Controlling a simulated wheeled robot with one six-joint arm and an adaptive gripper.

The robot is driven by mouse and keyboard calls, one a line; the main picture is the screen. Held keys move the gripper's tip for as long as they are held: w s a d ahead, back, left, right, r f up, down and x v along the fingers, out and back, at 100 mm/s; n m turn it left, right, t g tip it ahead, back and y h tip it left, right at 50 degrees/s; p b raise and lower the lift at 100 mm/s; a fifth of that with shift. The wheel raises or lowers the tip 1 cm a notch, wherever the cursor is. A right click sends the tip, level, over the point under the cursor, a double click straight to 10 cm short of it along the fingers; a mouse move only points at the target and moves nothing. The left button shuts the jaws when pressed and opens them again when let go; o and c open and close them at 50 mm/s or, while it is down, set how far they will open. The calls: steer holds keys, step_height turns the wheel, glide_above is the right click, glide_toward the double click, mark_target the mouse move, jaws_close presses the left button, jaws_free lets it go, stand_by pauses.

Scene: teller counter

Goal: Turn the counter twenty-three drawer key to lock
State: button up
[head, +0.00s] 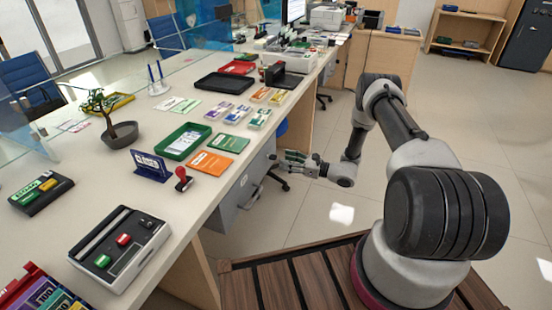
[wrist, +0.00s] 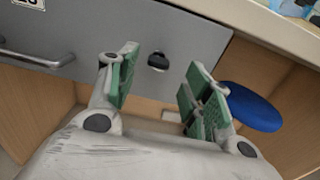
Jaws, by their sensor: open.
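The grey drawer front (wrist: 130,30) fills the upper part of the wrist view and looks shut. Its black key (wrist: 158,61) sticks out of the front near its right end. A metal bar handle (wrist: 35,57) is to the left, below a partly cut-off number label (wrist: 30,3). My gripper (wrist: 165,84) is open and empty, its green-padded fingers apart on either side of the key, with no contact visible. In the head view my gripper (head: 300,161) is beside the grey drawer unit (head: 252,180) under the counter; the key cannot be made out there.
A blue seat (wrist: 250,106) is right of my fingers, under the counter edge. The white counter top (head: 215,195) carries a red-handled stamp (head: 182,178), a green tray (head: 183,141) and several cards near its edge. Tiled floor (head: 320,200) is clear to the right.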

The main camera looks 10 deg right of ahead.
mark_target(276, 158)
steer(key=shift+x, duration=2.6)
steer(key=shift+c, duration=0.2)
steer(key=c, duration=1)
